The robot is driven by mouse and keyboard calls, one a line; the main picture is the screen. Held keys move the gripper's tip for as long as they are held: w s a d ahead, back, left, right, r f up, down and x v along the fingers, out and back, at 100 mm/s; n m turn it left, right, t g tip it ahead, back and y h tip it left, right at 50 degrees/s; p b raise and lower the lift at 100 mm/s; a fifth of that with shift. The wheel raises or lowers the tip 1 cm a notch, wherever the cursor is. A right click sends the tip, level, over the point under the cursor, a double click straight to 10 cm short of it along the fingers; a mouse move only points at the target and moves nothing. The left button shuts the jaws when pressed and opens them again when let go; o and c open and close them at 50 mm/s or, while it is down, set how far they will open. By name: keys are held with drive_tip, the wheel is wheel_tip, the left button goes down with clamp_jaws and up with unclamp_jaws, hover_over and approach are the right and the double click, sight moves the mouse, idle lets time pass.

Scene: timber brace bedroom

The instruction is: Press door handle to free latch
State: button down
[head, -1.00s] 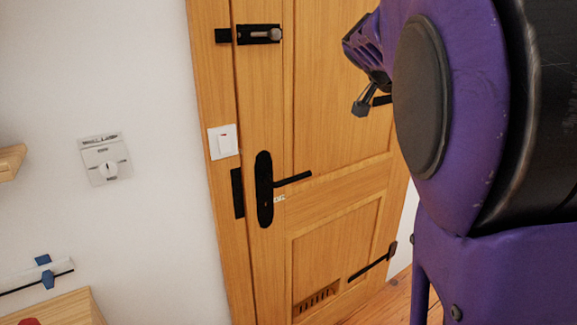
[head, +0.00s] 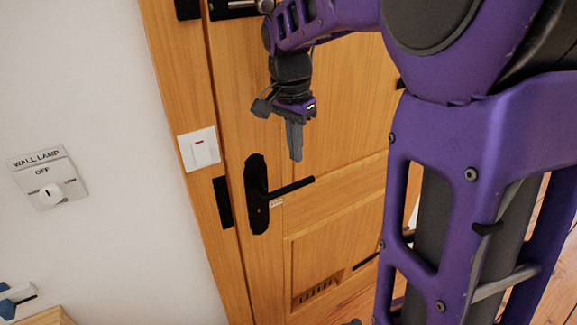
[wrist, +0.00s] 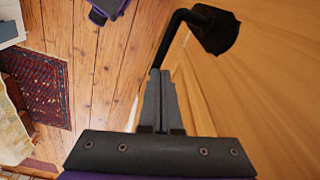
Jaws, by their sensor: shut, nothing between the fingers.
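The black door handle (head: 291,188) is a lever sticking out to the right from a tall black plate (head: 257,195) on the wooden door (head: 340,110). The lever looks about level, tilted slightly up at its free end. My gripper (head: 295,155) points down above the lever's free end, with a gap between them in the head view. In the wrist view the shut fingers (wrist: 160,75) show with nothing between them, and the handle (wrist: 170,40) lies just beyond their tips. I cannot tell from the wrist view whether they touch. The door looks closed.
A black bolt (head: 235,8) sits high on the door. A light switch (head: 199,149) is on the frame, and a wall lamp dial (head: 48,190) is on the white wall. In the wrist view a patterned rug (wrist: 38,85) lies on the wooden floor (wrist: 105,60).

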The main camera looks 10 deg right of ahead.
sight(287, 192)
drive_tip(key=shift+a, duration=0.1)
idle(0.3)
drive_tip(key=shift+w+d+f+b, duration=0.15)
drive_tip(key=shift+f+b, duration=0.6)
drive_tip(key=shift+f, duration=1)
drive_tip(key=shift+d+f+b, duration=0.15)
drive_tip(key=shift+f+b, duration=0.55)
drive_tip(key=shift+f, duration=1.05)
wheel_tip(287, 192, down, 4)
drive_tip(key=b, duration=0.3)
drive_tip(key=shift+f, duration=0.2)
drive_tip(key=shift+r, duration=0.2)
drive_tip(key=shift+s+a+r, duration=0.25)
drive_tip(key=shift+s+a, duration=0.25)
drive_tip(key=shift+a, duration=0.15)
drive_tip(key=shift+s+a+r, duration=0.25)
drive_tip(key=shift+s+a, duration=0.2)
drive_tip(key=shift+a, duration=0.2)
